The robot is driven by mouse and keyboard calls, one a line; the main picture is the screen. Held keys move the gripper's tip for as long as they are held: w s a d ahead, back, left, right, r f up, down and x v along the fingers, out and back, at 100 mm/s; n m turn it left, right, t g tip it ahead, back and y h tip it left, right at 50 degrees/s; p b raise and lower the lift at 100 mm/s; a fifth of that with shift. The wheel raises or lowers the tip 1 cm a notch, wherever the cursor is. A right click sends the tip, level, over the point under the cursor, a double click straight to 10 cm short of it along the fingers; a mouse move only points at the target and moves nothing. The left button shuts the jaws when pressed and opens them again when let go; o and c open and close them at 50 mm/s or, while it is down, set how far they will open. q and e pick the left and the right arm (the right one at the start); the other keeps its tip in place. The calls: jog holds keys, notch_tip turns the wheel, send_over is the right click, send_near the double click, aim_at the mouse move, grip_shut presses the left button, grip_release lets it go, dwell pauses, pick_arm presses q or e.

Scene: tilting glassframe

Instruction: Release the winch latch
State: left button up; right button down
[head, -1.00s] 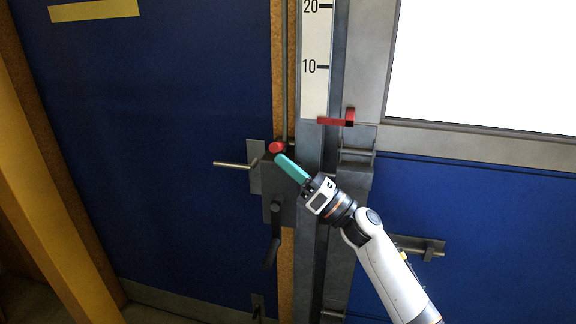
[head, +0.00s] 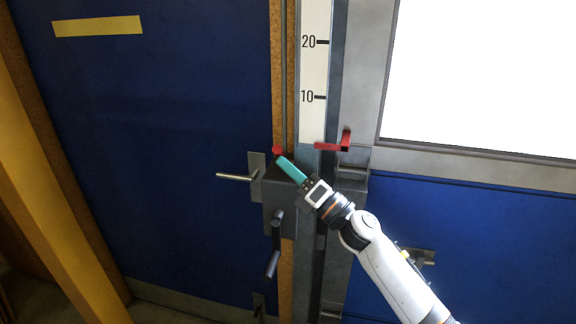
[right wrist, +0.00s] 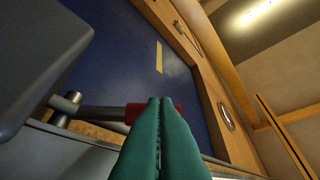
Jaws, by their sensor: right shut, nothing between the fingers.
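The winch is a grey box (head: 284,206) with a crank handle (head: 272,264) hanging below it. A red-tipped lever, likely the latch (head: 277,150), is at the box's top. My right gripper (head: 283,161) has teal fingers that are shut and empty, with their tips close beside the red tip. In the right wrist view the shut fingers (right wrist: 158,130) partly cover the red end (right wrist: 134,112), which sits on a grey rod from a round pivot. I cannot tell whether they touch it. My left gripper is not in view.
A white scale (head: 313,75) marked 10 and 20 runs up the post, with a red pointer (head: 334,145) at its lower end. A metal bar (head: 233,177) sticks out left of the winch. A bright window pane (head: 480,75) is at right.

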jog(key=shift+w+d+r+b, duration=0.1)
jog(key=shift+w+r+b, duration=0.2)
jog(key=shift+w+r, duration=0.35)
jog(key=shift+r, duration=0.35)
jog(key=shift+d+r, duration=0.1)
jog(key=shift+r, duration=0.05)
